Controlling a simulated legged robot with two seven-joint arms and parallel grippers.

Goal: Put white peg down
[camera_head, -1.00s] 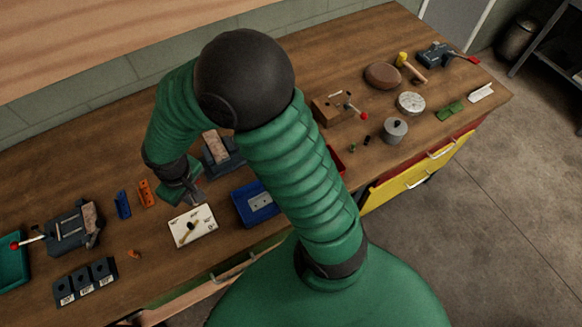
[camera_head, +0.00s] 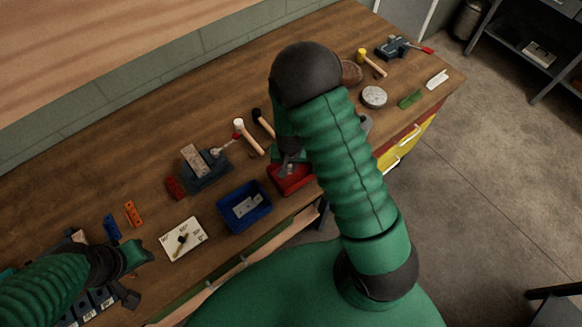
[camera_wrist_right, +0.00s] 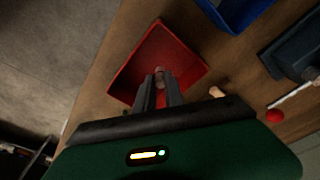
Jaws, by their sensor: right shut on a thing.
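My right gripper (camera_head: 287,167) is over the red bin (camera_head: 291,184) beside the blue bin. In the right wrist view the two dark fingers of my right gripper (camera_wrist_right: 160,88) are shut on a small peg (camera_wrist_right: 159,72). The peg looks pale grey-pink in the dim light and its end shows between the fingertips. It is over the inside of the red bin (camera_wrist_right: 185,50); its height above the floor is hard to tell. My left gripper (camera_head: 126,296) is at the left of the bench near the labelled blocks; its jaws are not clear.
A blue bin (camera_head: 236,222) with grey plates is left of the red bin. A white marked board (camera_head: 182,239), a vise (camera_head: 205,168) and mallets (camera_head: 248,138) stand close by. Bench space behind them is clear.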

